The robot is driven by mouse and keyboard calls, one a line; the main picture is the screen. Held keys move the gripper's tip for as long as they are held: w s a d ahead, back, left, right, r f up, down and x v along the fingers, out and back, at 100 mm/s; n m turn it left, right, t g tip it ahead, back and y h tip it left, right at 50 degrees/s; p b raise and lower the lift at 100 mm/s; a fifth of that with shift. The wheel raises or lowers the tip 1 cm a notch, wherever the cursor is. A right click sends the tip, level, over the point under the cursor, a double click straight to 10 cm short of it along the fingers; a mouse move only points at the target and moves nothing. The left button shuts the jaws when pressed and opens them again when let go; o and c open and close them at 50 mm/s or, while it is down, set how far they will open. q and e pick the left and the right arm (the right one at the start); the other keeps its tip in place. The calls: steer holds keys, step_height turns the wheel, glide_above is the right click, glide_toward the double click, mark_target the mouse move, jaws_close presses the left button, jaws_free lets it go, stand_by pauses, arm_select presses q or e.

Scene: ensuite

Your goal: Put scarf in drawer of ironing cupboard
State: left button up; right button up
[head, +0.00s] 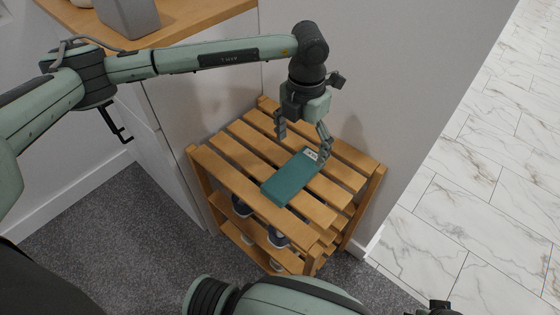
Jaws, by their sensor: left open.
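The scarf appears as a flat, folded teal piece (288,180) with a small whitish label at its far end. It lies on top of a slatted wooden rack (235,152). My left gripper (304,146) points down over the rack at the scarf's far end. Its fingers are apart; the right finger is close to the label, and I cannot tell whether it touches. The ironing cupboard seems to be the white unit (170,120) with a wooden top at the left. Its drawer is not seen open. My right arm crosses the bottom edge; its gripper does not show clearly.
Shoes (278,236) stand on the rack's lower shelves. A grey box (130,15) sits on the wooden top (190,12). A white wall (385,80) stands behind the rack. Grey carpet (100,230) is clear at the left; marble-look tiles (480,210) lie at the right.

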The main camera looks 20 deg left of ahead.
mark_target(298, 168)
arm_select(q)
steer(key=shift+s+d, duration=0.1)
steer(key=shift+f, duration=0.25)
step_height(298, 168, down, 6)
steer(key=shift+f+p, duration=0.2)
steer(key=shift+p, duration=0.2)
steer(key=shift+w+f, duration=0.2)
steer(key=shift+f, duration=0.3)
steer(key=c, duration=1.4)
arm_select(e)
step_height(298, 168, down, 2)
steer(key=shift+a, duration=0.15)
